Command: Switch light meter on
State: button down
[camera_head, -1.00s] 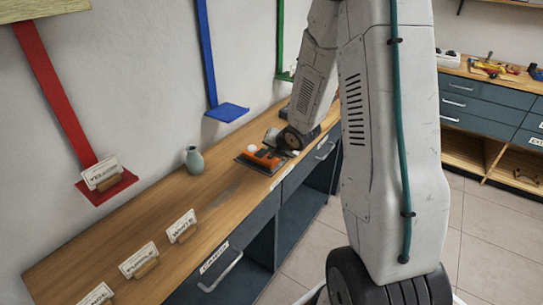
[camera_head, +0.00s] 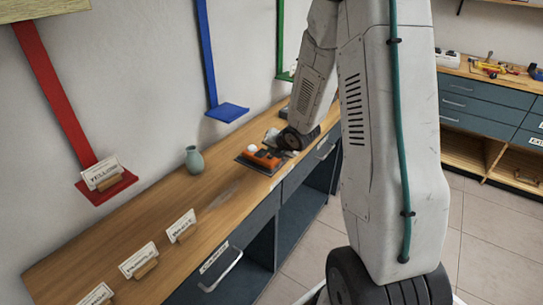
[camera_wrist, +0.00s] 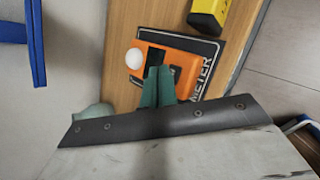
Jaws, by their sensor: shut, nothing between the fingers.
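The light meter is an orange box with a white dome; it shows in the head view (camera_head: 265,158) on the wooden counter. In the wrist view the light meter (camera_wrist: 184,42) lies on a dark plate (camera_wrist: 207,50) lettered "METER". My gripper (camera_wrist: 157,72) points down at the box, its two green fingers together with nothing between them. The fingertips overlap the box's middle, beside the white dome (camera_wrist: 134,58); I cannot tell whether they touch it. They hide part of its top, including any switch there. In the head view my wrist hides part of the gripper.
A grey-green vase (camera_head: 194,160) stands left of the meter. A yellow-and-black object (camera_wrist: 208,14) is close to the plate. Blue (camera_head: 228,112) and red (camera_head: 107,188) wall shelves overhang the counter. Several name cards (camera_head: 181,226) stand at the near end. The counter between cards and vase is clear.

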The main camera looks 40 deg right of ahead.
jog(key=shift+f, duration=0.5)
dwell(0.4)
jog(key=shift+r, duration=0.6)
jog(key=shift+r, duration=3)
